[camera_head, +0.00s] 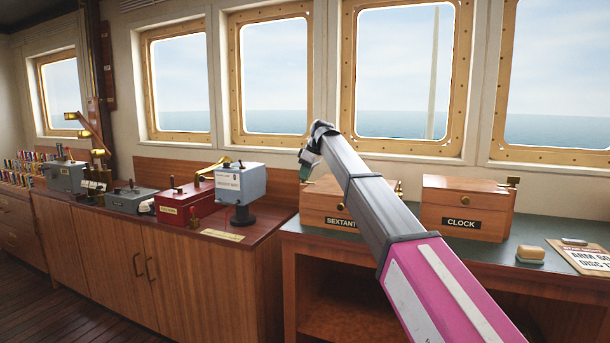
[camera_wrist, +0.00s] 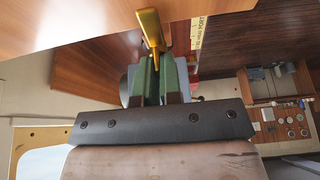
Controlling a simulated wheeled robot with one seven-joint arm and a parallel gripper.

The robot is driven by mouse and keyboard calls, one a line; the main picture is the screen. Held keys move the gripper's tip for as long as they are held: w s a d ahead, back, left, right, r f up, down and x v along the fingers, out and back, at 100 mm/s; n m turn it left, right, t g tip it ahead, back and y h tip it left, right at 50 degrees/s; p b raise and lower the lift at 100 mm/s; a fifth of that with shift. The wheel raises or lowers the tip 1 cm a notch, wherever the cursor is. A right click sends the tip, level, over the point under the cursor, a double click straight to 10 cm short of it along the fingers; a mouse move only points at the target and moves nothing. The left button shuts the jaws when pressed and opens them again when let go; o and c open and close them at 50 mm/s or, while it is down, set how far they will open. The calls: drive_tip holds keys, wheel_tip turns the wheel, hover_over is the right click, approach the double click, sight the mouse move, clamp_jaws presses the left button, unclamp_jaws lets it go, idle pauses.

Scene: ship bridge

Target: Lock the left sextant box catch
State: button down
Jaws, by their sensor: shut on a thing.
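The wooden sextant box (camera_head: 317,211) stands on the dark green counter, with a SEXTANT plate on its front. My arm crosses in front of its right part. A brass catch shows at its right end (camera_head: 398,189). My gripper (camera_head: 305,166) is at the upper left corner of the box. In the wrist view its two green fingers (camera_wrist: 154,66) are shut on the brass left catch (camera_wrist: 150,27), beside the wooden box side (camera_wrist: 70,18). The fingers hide the catch's lower end. I cannot tell whether the catch is locked.
A wooden CLOCK box (camera_head: 465,208) with a brass catch stands to the right. A sponge-like block (camera_head: 530,254) and a sign (camera_head: 588,259) lie farther right. A grey-blue device (camera_head: 240,184) and a red box (camera_head: 183,205) stand on the left cabinet.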

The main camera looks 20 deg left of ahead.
idle(0.5)
drive_tip(key=c, duration=1.3)
unclamp_jaws()
drive_tip(key=shift+r, duration=0.1)
drive_tip(key=v, duration=1)
drive_tip(key=shift+d+r, duration=0.2)
drive_tip(key=shift+r, duration=0.05)
